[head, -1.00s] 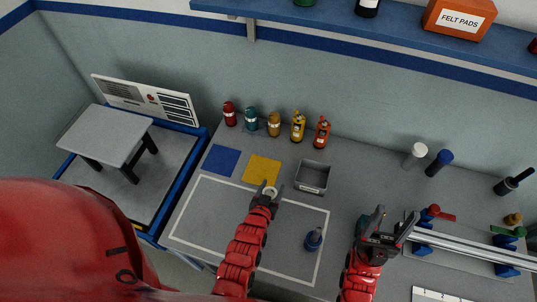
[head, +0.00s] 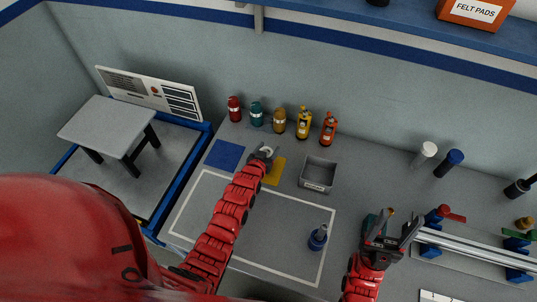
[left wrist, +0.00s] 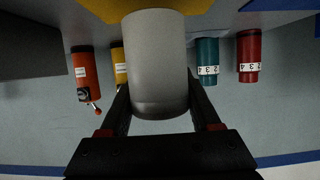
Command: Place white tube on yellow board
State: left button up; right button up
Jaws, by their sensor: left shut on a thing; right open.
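The white tube (left wrist: 155,60) fills the middle of the left wrist view, between the fingers of my left gripper (left wrist: 157,110), which is shut on it. In the head view the white tube (head: 266,151) shows as a pale round end at the tip of my left gripper (head: 262,154), over the upper left part of the yellow board (head: 275,172). The yellow board also shows at the top of the left wrist view (left wrist: 150,8). I cannot tell whether the tube touches it. My right gripper (head: 391,228) is open and empty on the right.
A blue board (head: 225,154) lies left of the yellow one. Several coloured bottles (head: 279,120) stand behind. A grey bin (head: 318,174) is to the right, and a blue tube (head: 318,238) stands in front. A rail fixture (head: 470,245) lies at the far right.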

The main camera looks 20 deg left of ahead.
pick_arm(q)
notch_tip(320, 180, down, 2)
jog(key=shift+f+b, duration=0.2)
jog(key=shift+b, duration=0.1)
jog(key=shift+r, duration=0.1)
jog(key=o, duration=1.4)
jog(key=shift+r, duration=0.1)
